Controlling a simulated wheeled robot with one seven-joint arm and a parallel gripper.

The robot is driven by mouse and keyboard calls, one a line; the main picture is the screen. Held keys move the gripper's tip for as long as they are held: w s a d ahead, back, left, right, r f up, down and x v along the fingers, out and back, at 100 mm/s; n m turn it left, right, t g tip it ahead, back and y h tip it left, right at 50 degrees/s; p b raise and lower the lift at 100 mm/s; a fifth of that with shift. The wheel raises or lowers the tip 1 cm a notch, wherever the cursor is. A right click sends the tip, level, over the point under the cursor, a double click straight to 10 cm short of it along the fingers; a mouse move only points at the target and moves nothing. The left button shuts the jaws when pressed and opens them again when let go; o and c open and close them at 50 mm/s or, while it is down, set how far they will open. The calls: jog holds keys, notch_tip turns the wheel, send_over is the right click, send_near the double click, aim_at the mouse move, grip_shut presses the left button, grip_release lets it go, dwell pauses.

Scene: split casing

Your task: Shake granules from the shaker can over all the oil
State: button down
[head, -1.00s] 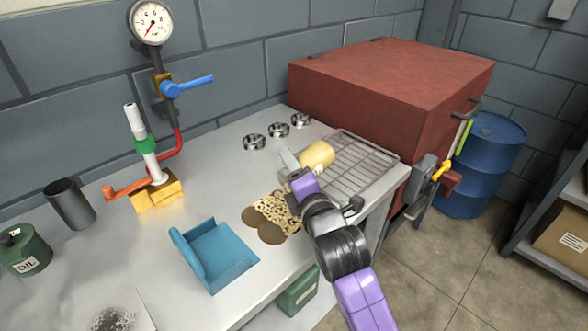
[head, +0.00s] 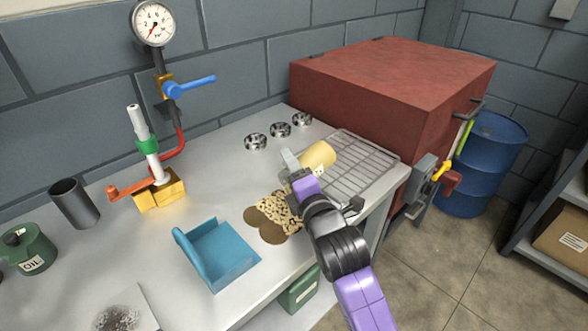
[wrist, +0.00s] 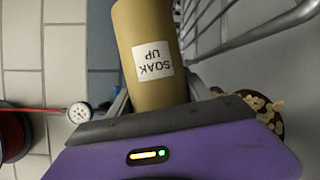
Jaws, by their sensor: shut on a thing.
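The shaker can (head: 319,156) is a tan cylinder, lying tilted between my gripper's fingers. In the wrist view the can (wrist: 150,30) shows a white label reading "SOAK UP". My gripper (head: 300,168) is shut on the can and holds it above the bench, beside the wire rack. The oil (head: 262,228) is a brown, lobed puddle on the bench, below and left of my gripper. Pale granules (head: 281,208) cover its upper and right part; the lower-left lobes show bare brown. My arm hides part of the puddle's right side. Some granules (wrist: 262,103) show at the right in the wrist view.
A blue dustpan-like tray (head: 222,256) sits left of the puddle. A wire rack (head: 356,170) lies right of the can, before a red box (head: 390,90). Metal rings (head: 280,130) stand behind. A green oil can (head: 30,250) and dark cup (head: 74,204) are at the left.

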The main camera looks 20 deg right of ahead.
aim_at(287, 187)
jog(key=shift+a, duration=0.15)
jog(key=shift+s+a, duration=0.25)
jog(key=shift+a, duration=0.35)
jog(key=shift+s+a, duration=0.2)
jog(key=shift+a, duration=0.35)
jog(key=shift+r, duration=0.1)
jog(key=shift+s+d+p, duration=0.15)
jog(key=shift+s+p, duration=0.4)
jog(key=shift+p, duration=0.05)
jog(key=shift+w+a, duration=0.2)
jog(key=shift+w, duration=0.35)
jog(key=shift+s+d+p, duration=0.2)
jog(key=shift+s+p, duration=0.35)
jog(key=shift+p, duration=0.05)
jog(key=shift+w+a, duration=0.2)
jog(key=shift+w, duration=0.35)
